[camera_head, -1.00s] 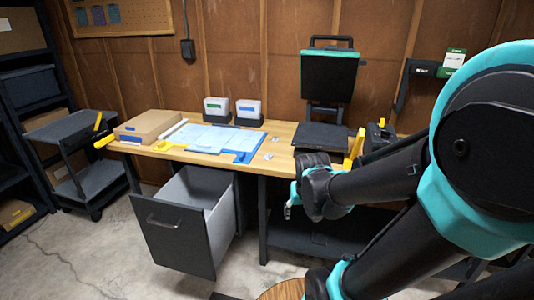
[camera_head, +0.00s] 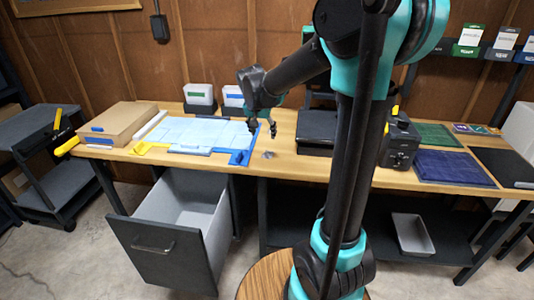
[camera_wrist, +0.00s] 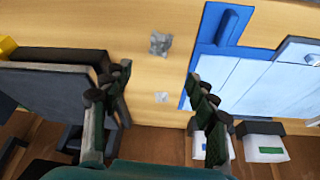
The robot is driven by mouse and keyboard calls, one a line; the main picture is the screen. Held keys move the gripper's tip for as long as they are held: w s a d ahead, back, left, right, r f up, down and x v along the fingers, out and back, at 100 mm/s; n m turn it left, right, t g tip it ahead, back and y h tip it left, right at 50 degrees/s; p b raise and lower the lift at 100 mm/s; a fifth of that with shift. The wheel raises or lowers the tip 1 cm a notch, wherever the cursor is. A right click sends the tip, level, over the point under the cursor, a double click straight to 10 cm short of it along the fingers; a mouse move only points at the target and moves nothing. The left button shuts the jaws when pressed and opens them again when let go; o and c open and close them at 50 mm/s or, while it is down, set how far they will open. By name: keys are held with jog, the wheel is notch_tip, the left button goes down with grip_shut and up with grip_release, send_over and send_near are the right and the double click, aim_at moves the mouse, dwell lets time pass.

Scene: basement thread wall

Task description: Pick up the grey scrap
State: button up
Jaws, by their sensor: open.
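A small grey scrap (camera_head: 268,155) lies on the wooden table near its front edge, right of the blue-edged pattern sheet. In the wrist view a larger crumpled grey scrap (camera_wrist: 160,43) lies beyond the fingertips, and a smaller pale grey scrap (camera_wrist: 162,97) lies between the fingers as seen from above. The smaller one is not clear in the head view. My gripper (camera_head: 263,129) is open and empty, pointing down above the table just behind the visible scrap. Its spread fingers also show in the wrist view (camera_wrist: 160,78).
The pattern sheet (camera_head: 190,133) with blue and yellow edge pieces lies left of the scraps. A black flat-topped device (camera_head: 316,128) stands to the right. Two white boxes (camera_head: 199,97) stand at the back. A grey drawer (camera_head: 158,248) hangs open below the table front.

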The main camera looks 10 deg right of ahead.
aim_at(268, 153)
jog(key=x, duration=1.2)
jog(key=shift+w+f, duration=0.1)
jog(key=shift+f, duration=0.25)
jog(key=shift+c, duration=0.3)
jog(key=c, duration=0.7)
